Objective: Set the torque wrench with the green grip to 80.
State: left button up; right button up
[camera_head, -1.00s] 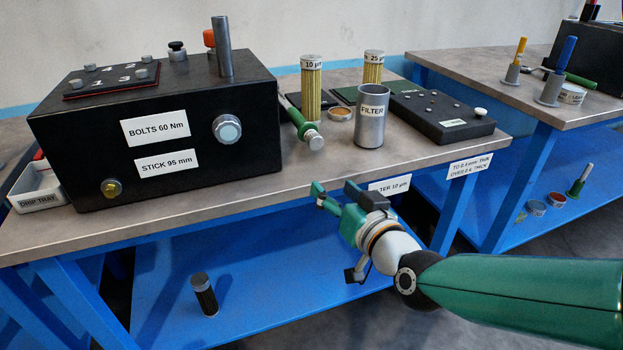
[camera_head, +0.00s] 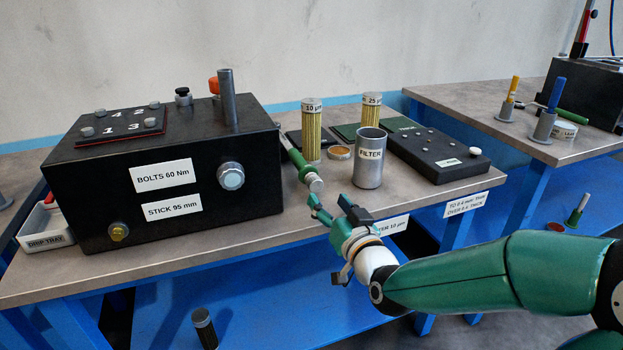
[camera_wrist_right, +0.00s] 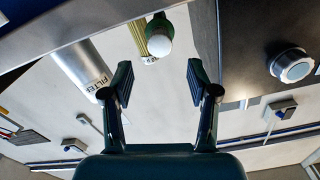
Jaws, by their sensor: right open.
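The torque wrench with the green grip (camera_head: 299,163) lies on the near bench beside the black box, its silver end knob (camera_head: 315,184) toward the bench's front edge. Its far part is hidden behind the box. My right gripper (camera_head: 332,209) is open and empty at the front edge, just short of the knob and apart from it. In the right wrist view the knob (camera_wrist_right: 159,46) shows beyond and between the spread fingers (camera_wrist_right: 162,82). I cannot read a scale on the wrench. My left gripper is out of view.
The black box (camera_head: 100,195) labelled "BOLTS 60 Nm" stands left of the wrench. A metal FILTER cup (camera_head: 369,170) and a yellow 10 µm cartridge (camera_head: 311,135) stand close right. Another green-gripped tool (camera_head: 572,116) lies on the right bench.

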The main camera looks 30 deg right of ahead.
aim_at(317, 186)
jog(key=x, duration=0.7)
jog(key=shift+w, duration=0.4)
jog(key=shift+c, duration=0.2)
